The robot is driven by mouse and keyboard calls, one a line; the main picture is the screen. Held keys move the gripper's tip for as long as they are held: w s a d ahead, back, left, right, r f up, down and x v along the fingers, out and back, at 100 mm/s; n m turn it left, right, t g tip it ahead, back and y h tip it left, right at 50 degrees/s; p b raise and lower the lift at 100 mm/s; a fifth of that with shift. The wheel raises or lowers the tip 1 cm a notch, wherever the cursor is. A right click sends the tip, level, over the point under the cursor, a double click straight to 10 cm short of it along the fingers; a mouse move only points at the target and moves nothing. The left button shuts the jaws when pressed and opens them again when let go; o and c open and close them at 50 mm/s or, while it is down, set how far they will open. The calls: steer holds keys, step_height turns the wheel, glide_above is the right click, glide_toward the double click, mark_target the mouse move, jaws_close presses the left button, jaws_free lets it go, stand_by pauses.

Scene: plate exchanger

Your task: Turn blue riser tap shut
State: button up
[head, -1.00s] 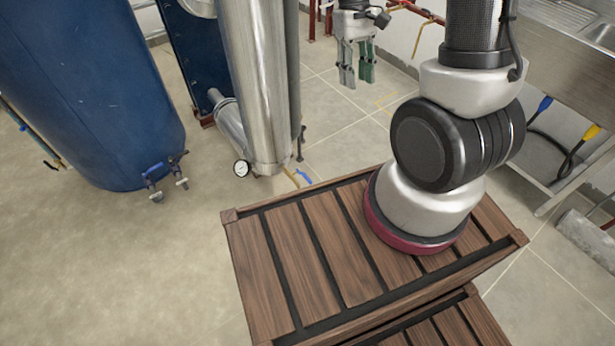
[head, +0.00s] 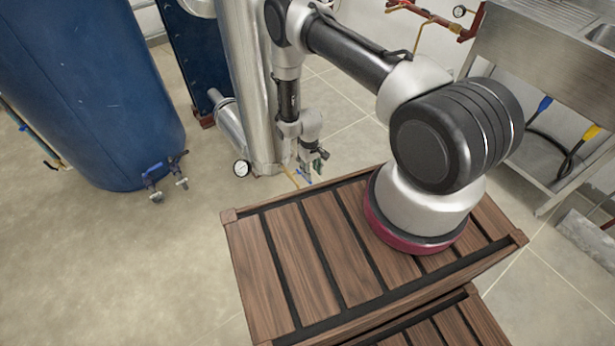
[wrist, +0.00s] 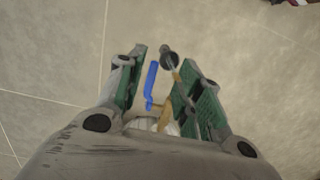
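The blue tap lever (wrist: 152,80) shows in the wrist view as a narrow upright strip between the two green-lined fingers of my gripper (wrist: 163,60). It lies nearer the left finger, with a gap still visible. Brass-coloured pipework (wrist: 164,116) sits at its lower end and along the right finger. In the head view my gripper (head: 313,166) is low, beside the foot of the silver column (head: 246,85). It hides most of the tap there. My gripper is open, with its fingers apart on both sides of the lever.
A large blue tank (head: 85,95) with small blue-handled valves (head: 155,178) is farther left. A steel sink bench (head: 545,95) is at the right. Tiled floor around the column is mostly clear.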

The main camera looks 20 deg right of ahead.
steer(key=shift+w+a+t, duration=0.2)
steer(key=shift+w+t, duration=0.3)
steer(key=shift+w, duration=0.75)
steer(key=shift+w+f, duration=0.2)
steer(key=shift+w, duration=0.1)
step_height(320, 180, down, 7)
steer(key=shift+f, duration=0.2)
jaws_close()
